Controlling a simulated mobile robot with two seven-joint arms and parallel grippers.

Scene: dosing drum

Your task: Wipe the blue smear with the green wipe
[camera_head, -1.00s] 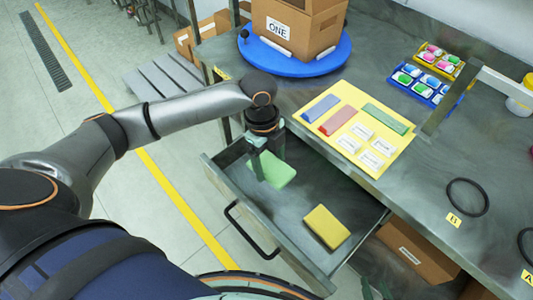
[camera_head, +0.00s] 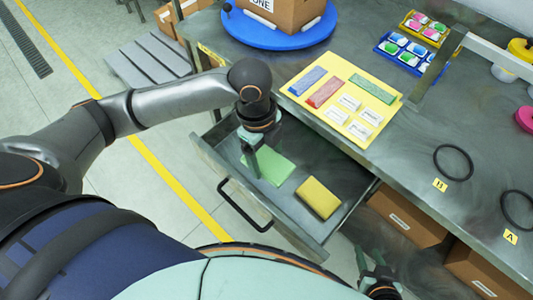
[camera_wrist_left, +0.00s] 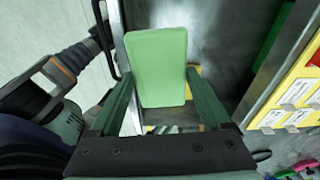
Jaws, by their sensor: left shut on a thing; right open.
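The green wipe (camera_head: 270,168) lies in the open drawer (camera_head: 225,158), partly hidden by my left gripper (camera_head: 252,166). My left gripper points down and is shut on the wipe's near-left part. In the left wrist view the wipe (camera_wrist_left: 157,65) is a flat pale-green block between the two fingers. A blue strip (camera_head: 307,81) lies on a yellow board (camera_head: 370,132) on the bench; I cannot tell whether it is the blue smear. My right gripper (camera_head: 373,262) is open and empty at the bottom edge, apart from the drawer.
A yellow block (camera_head: 318,198) lies in the drawer beside the wipe. The board also bears red (camera_head: 325,92) and green (camera_head: 372,89) strips and several white labels. A blue turntable (camera_head: 280,34) with a carton stands behind. Black rings (camera_head: 453,163) lie on the right of the bench.

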